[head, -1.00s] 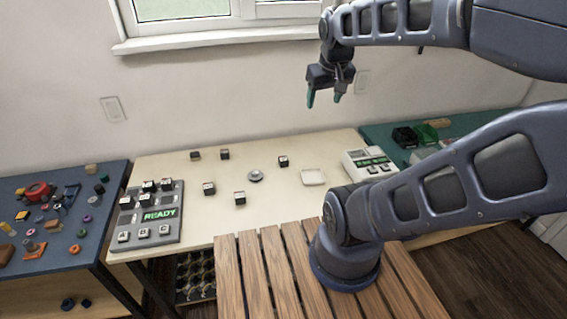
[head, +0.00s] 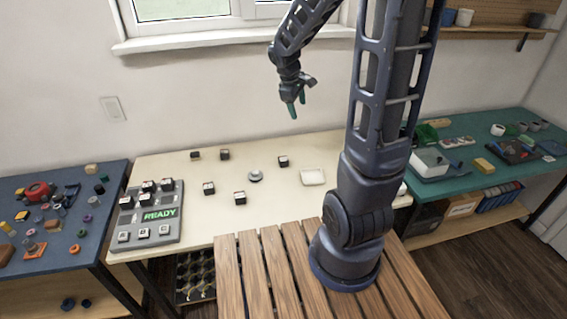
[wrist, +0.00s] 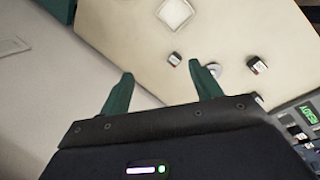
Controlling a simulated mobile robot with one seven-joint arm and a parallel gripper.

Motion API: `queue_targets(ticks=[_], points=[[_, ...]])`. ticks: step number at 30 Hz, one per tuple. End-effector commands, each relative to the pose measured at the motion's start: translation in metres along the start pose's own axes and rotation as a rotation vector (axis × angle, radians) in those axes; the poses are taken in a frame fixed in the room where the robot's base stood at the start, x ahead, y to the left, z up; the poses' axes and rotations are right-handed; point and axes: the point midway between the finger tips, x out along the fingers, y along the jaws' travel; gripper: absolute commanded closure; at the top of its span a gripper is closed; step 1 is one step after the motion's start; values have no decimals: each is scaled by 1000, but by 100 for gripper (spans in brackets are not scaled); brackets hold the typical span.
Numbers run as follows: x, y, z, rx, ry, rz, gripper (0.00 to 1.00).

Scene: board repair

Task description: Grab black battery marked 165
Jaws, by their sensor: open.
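Several small black battery blocks with pale labelled faces lie on the cream table. In the head view one is at the back left (head: 195,155), one beside it (head: 224,154), one right of the round grey disc (head: 283,161), and two nearer the front, a left one (head: 208,188) and a right one (head: 240,198). Their numbers are too small to read, so I cannot tell which is 165. My gripper (head: 295,108) is open and empty, high above the back of the table. In the wrist view its green fingertips (wrist: 160,84) are apart with nothing between them.
A grey board (head: 167,238) reading READY holds more blocks at the table's left. A white square tray (head: 312,177) and the round disc (head: 255,176) lie mid-table. A blue table (head: 110,210) with parts is left, a teal table (head: 470,177) right. The cream table's front middle is clear.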

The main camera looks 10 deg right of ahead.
Motion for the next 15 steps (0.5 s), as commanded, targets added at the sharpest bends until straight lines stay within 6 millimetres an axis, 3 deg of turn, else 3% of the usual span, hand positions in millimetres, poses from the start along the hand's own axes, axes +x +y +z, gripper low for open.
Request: queue_targets(ticks=[15], points=[[116,2,-88,-467,-110,-27,36]])
